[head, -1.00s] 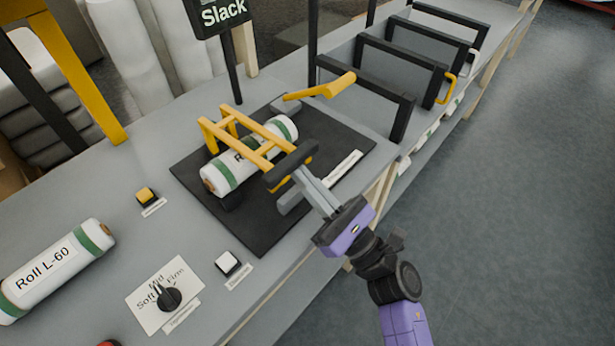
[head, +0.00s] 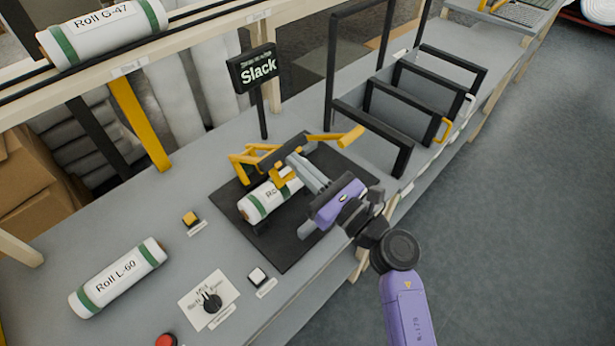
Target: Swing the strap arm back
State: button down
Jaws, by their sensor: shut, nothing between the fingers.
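The strap arm (head: 240,169), a yellow frame with a black grip bar (head: 272,158), is raised off the roll and tilted toward the back of the black base plate (head: 290,252). A white roll with green bands (head: 258,205) lies on the plate below it, its label partly hidden by my gripper. My gripper (head: 297,162) is shut and empty, its grey fingertips at the right end of the black bar. They seem to touch the bar, but the exact contact is hidden.
A yellow lever (head: 338,136) sticks out behind the plate. A sign reading "Slack" (head: 257,69) stands behind. Black-framed dividers (head: 405,100) stand right.

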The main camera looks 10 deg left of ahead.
jog(key=r+b+x, duration=0.1)
jog(key=b+x, duration=0.2)
jog(key=x, duration=0.7)
jog(key=r+b+x, duration=0.2)
jog(key=x, duration=0.9)
jog(key=shift+r+b, duration=0.25)
jog(key=shift+b, duration=0.15)
jog(key=shift+d+r, duration=0.1)
jog(key=shift+d, duration=0.05)
